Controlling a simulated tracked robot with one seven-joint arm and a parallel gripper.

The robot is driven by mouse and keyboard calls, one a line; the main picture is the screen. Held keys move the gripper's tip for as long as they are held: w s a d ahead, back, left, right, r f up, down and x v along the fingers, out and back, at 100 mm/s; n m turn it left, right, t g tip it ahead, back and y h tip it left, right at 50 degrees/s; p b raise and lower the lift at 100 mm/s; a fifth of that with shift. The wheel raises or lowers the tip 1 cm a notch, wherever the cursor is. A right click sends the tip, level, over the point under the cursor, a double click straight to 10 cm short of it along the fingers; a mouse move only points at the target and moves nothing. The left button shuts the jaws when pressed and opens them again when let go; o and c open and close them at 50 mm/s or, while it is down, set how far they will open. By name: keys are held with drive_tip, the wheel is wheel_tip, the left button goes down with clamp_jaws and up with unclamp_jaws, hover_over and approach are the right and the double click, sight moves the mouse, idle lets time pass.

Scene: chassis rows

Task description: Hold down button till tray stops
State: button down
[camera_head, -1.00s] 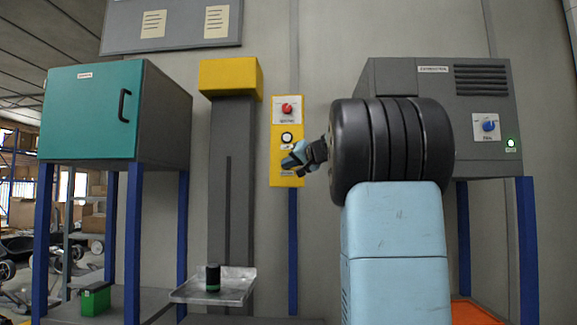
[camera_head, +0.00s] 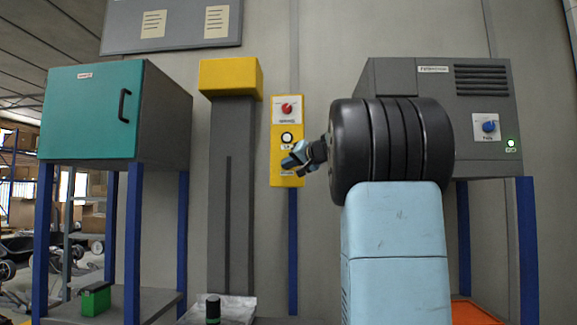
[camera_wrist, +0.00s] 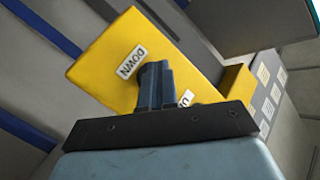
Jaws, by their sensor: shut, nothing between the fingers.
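The metal tray (camera_head: 240,306) is low on the grey column, at the picture's bottom edge, carrying a dark can (camera_head: 213,308) with a green band.
The grey column (camera_head: 232,180) has a yellow cap (camera_head: 231,77). A teal-doored cabinet (camera_head: 90,110) stands on blue legs at left, with a green box (camera_head: 95,300) on the shelf below. A grey machine (camera_head: 485,130) with a blue knob and lit green lamp is at right.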

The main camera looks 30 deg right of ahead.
drive_tip(key=shift+s+a, duration=0.1)
drive_tip(key=shift+s, duration=0.05)
drive_tip(key=shift+s+a, duration=0.35)
drive_tip(key=shift+s, duration=0.2)
idle(0.3)
drive_tip(key=s+a, duration=0.1)
drive_tip(key=s, duration=0.1)
drive_tip(key=s+a, duration=0.1)
drive_tip(key=s, duration=0.1)
drive_tip(key=shift+a, duration=0.4)
drive_tip(key=shift+a, duration=0.1)
idle(0.3)
